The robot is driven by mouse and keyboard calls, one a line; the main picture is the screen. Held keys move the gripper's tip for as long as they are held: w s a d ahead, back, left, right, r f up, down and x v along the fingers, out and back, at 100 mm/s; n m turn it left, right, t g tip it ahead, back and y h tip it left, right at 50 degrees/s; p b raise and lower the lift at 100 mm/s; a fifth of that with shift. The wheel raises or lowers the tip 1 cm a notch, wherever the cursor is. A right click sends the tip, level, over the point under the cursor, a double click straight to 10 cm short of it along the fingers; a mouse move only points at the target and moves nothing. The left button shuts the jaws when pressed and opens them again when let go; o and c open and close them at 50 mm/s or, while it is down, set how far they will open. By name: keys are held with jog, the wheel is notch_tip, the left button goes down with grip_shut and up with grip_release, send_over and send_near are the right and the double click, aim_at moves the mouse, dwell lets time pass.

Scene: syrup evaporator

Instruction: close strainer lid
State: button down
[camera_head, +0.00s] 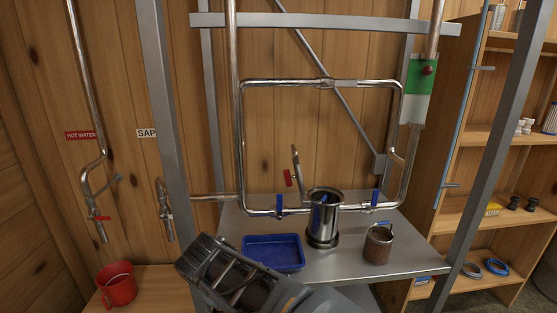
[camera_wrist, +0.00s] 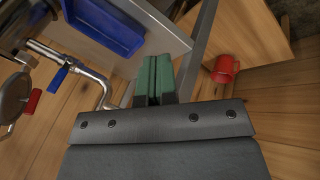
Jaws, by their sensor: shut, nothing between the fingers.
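The strainer (camera_head: 323,222) is a shiny upright metal cylinder on the steel table, with its top open. Its lid (camera_head: 297,163) stands raised nearly upright at the back left of the rim, with a red clasp or handle (camera_head: 288,178) beside it. In the wrist view a round metal disc (camera_wrist: 14,98), seemingly the lid, shows at the left edge near a red piece (camera_wrist: 32,102). My gripper (camera_wrist: 153,80) has green-faced fingers, shut together and empty, apart from the strainer. My arm is low in front of the table in the head view; the fingertips cannot be made out there.
Pipes with blue valve handles (camera_head: 279,204) run behind. Steel posts (camera_head: 160,110) frame the table. A red mug (camera_head: 117,284) sits on the wooden bench at left.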

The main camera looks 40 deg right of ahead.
aim_at(298, 170)
jog(key=w+d+r+n+t+h+b, duration=0.1)
jog(key=w+d+r+n+h, duration=0.1)
jog(key=w+d+r+h, duration=0.55)
jog(key=w+d+r+n+t+h+b, duration=0.1)
jog(key=w+d+r+h, duration=0.3)
jog(key=d+r+h, duration=0.45)
jog(key=d+r+y+p, duration=0.1)
jog(key=d+r+p, duration=0.1)
jog(key=d, duration=1.2)
jog(key=shift+r+n+y+p, duration=0.3)
jog(key=shift+r+p, duration=0.05)
jog(key=shift+p, duration=0.5)
jog(key=shift+w+d, duration=0.1)
jog(key=shift+d, duration=0.15)
